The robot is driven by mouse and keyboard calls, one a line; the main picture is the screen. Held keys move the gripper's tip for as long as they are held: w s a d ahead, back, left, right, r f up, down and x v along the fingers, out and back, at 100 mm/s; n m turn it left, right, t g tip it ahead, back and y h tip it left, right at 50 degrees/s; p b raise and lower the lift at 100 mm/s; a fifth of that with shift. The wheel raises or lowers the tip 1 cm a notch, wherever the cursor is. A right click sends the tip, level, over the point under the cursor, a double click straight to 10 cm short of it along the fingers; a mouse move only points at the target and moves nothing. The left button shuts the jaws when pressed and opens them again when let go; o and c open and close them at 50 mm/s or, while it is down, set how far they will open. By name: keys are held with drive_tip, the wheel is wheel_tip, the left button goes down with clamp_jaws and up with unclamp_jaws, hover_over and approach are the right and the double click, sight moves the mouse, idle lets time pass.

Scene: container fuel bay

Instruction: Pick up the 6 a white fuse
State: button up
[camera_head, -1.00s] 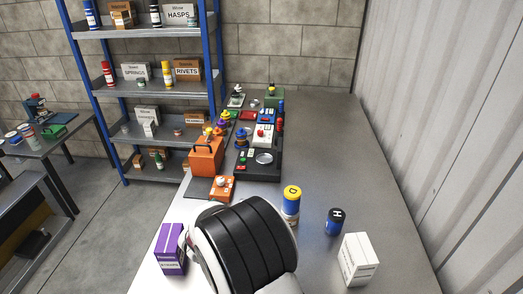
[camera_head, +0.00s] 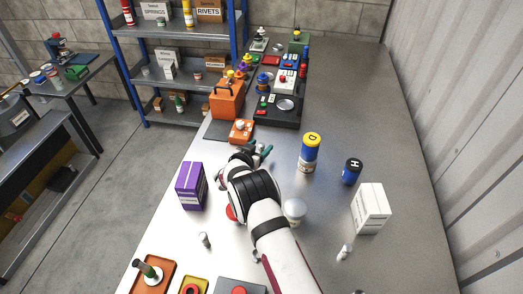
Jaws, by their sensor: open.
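Two small pale cylinders stand on the grey table (camera_head: 330,118): one small cylinder (camera_head: 205,240) near the front left and another small cylinder (camera_head: 345,252) near the front right. Either could be a fuse, but their markings are too small to read, so I cannot tell which is the 6 A white one. My gripper (camera_head: 262,153) is open above the table, just in front of the orange box with a white knob (camera_head: 240,131), and well beyond both cylinders. I see nothing between its fingers. My arm hides part of the middle of the table.
A purple box (camera_head: 190,186) stands left of my arm. Several devices line the back left. An orange base (camera_head: 154,277) is at the front.

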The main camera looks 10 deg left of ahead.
drive_tip(key=shift+w+d+f, duration=0.2)
drive_tip(key=shift+w+f, duration=0.05)
drive_tip(key=shift+w, duration=0.4)
clamp_jaws()
